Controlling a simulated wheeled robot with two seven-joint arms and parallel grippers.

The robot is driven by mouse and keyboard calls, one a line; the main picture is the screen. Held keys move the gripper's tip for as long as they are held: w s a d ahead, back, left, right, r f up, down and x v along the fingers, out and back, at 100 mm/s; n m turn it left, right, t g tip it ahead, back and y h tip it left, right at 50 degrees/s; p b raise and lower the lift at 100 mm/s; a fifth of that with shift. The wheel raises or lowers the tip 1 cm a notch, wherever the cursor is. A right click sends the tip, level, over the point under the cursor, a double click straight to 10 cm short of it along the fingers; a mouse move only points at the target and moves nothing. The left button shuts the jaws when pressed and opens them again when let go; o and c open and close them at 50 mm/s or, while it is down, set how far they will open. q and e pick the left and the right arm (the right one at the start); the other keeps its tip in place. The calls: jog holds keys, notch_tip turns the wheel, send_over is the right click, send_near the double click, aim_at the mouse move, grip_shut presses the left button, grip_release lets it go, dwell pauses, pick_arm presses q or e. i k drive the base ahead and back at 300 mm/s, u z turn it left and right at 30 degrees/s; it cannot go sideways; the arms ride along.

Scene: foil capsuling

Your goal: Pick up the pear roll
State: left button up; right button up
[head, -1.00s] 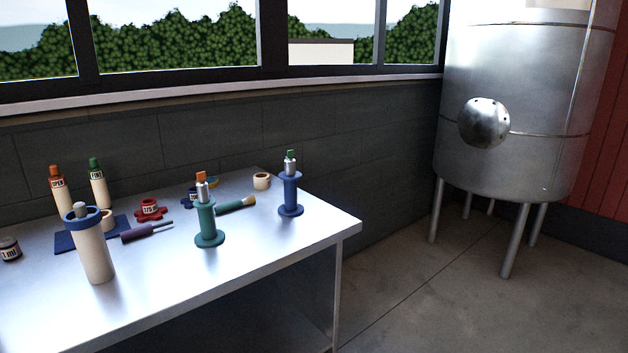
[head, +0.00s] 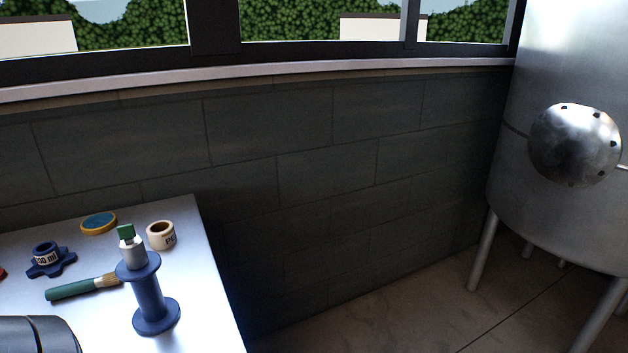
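A small cream roll (head: 161,235) with a dark brown open centre stands on the metal table near its far right corner. Its label shows letters like "PE"; the rest is turned out of sight, and it is the only roll in view that could be the pear roll. It stands just behind and right of the blue spool stand. Neither gripper is in view. A dark grey rounded part at the bottom left corner seems to belong to my own arm.
A blue spool stand (head: 150,297) holds a green-topped bottle neck (head: 131,250) close in front of the roll. A green-handled brush (head: 84,287), a blue knob (head: 50,260) and a yellow-rimmed disc (head: 99,223) lie to the left. The grey wall (head: 300,150) rises behind the table.

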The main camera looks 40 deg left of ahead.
aim_at(162, 237)
jog(key=i, duration=1.85)
jog(key=u, duration=4.65)
